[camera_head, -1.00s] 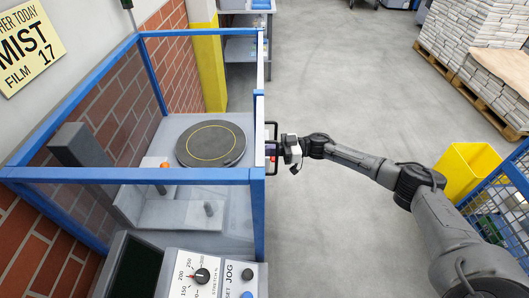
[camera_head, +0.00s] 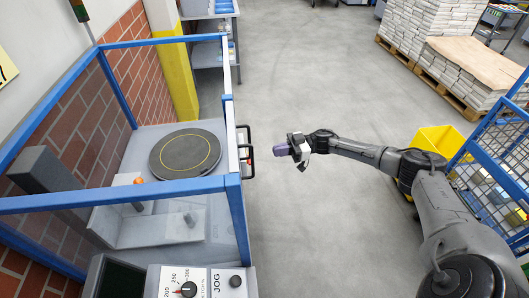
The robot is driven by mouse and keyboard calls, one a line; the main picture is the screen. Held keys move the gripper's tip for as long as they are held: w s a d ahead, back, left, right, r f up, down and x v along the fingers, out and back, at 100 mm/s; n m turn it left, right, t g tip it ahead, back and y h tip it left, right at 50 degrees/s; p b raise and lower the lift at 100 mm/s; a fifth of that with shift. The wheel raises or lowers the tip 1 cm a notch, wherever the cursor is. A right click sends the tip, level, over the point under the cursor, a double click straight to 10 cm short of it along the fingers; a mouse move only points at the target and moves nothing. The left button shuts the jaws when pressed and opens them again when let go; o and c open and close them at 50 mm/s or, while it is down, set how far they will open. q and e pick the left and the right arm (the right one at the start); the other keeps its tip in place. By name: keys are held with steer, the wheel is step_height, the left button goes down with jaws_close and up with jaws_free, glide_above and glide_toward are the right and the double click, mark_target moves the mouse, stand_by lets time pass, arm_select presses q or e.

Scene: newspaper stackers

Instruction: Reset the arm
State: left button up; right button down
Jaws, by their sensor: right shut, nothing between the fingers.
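My right gripper (camera_head: 283,150) is shut and empty. It hangs over bare floor, to the right of a blue-framed machine enclosure (camera_head: 232,190). A black handle (camera_head: 250,151) sticks out from the right side of the enclosure. The gripper is apart from the handle, with a small gap between them. My right arm (camera_head: 355,150) reaches in from the lower right corner. My left gripper is not in this view.
The enclosure holds a round dark turntable (camera_head: 186,153). A control panel with a knob (camera_head: 189,289) is at the bottom. A yellow bin (camera_head: 438,141) and blue mesh fence (camera_head: 490,160) stand at the right. Paper stacks on pallets (camera_head: 460,75) are behind. The middle floor is clear.

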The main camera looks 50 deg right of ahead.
steer(key=shift+v, duration=1.4)
steer(key=shift+s+a, duration=0.1)
